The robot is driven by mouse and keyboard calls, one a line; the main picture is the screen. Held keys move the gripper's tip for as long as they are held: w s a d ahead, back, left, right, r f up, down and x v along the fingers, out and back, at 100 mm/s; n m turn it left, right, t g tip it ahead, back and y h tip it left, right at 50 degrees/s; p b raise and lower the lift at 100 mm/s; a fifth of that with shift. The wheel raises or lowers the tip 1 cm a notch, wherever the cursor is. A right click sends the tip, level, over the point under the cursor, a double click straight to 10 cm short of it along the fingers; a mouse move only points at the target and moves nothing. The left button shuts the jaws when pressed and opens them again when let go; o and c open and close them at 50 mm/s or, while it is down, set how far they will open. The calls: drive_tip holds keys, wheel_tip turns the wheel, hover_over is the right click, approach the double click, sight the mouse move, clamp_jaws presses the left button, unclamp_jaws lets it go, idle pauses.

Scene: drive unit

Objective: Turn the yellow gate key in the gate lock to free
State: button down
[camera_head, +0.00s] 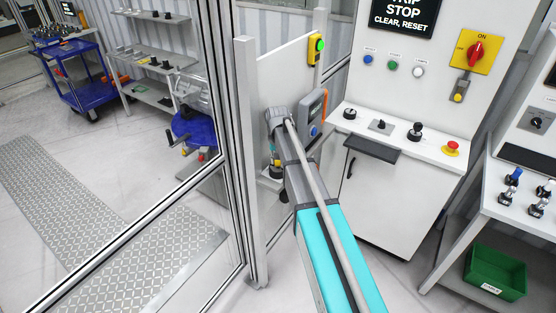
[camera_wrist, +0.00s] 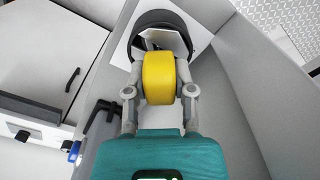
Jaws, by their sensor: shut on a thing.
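The yellow gate key (camera_wrist: 159,78) is a thick rounded yellow head in the wrist view. My gripper (camera_wrist: 161,92) is shut on it, one grey finger on each side. Right behind the key is the gate lock, a dark round collar (camera_wrist: 160,20) with a pale, partly hidden inside. The key's shaft is hidden, so I cannot tell how deep it sits or which way it is turned. In the head view my gripper (camera_head: 275,160) is small, at the white gate post, with a bit of yellow by it; the lock is mostly hidden there.
A grey box with a blue button (camera_head: 314,130) and a green-lit yellow box (camera_head: 316,48) are on the panel beside my arm. A white control cabinet (camera_head: 400,190) stands to the right. A black handle (camera_wrist: 100,112) juts out left of my gripper in the wrist view.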

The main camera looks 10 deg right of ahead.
drive_tip(key=shift+m, duration=1.6)
drive_tip(key=shift+c, duration=1.9)
unclamp_jaws()
drive_tip(key=shift+n, duration=0.5)
